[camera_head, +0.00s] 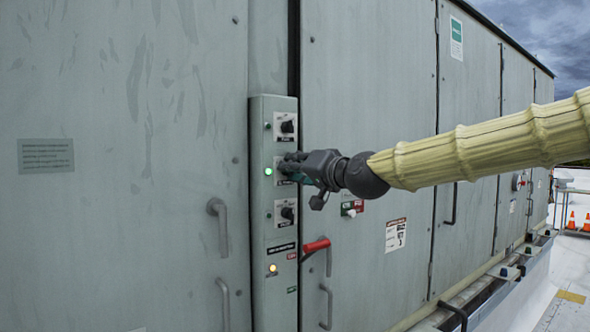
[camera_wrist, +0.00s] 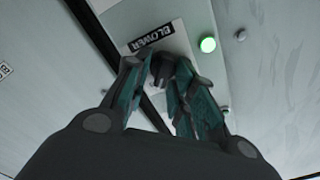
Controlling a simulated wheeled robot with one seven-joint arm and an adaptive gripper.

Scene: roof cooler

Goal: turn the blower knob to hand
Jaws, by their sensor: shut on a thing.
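The blower knob (camera_wrist: 160,70) is a small dark knob under the plate lettered BLOWER (camera_wrist: 158,37) in the wrist view. My gripper (camera_wrist: 158,74) is shut on it, with one finger on each side. A lit green lamp (camera_head: 268,171) is just left of that plate, and the lamp also shows in the wrist view (camera_wrist: 208,44). The knob's pointer and hand mark cannot be read.
Another dark knob (camera_head: 288,126) is above my gripper and one (camera_head: 287,213) below, on the same box. A red-gripped lever (camera_head: 316,245) and a lit amber lamp (camera_head: 272,268) are lower down. Grey door handles (camera_head: 219,225) stick out nearby. Orange cones (camera_head: 571,220) stand far right.

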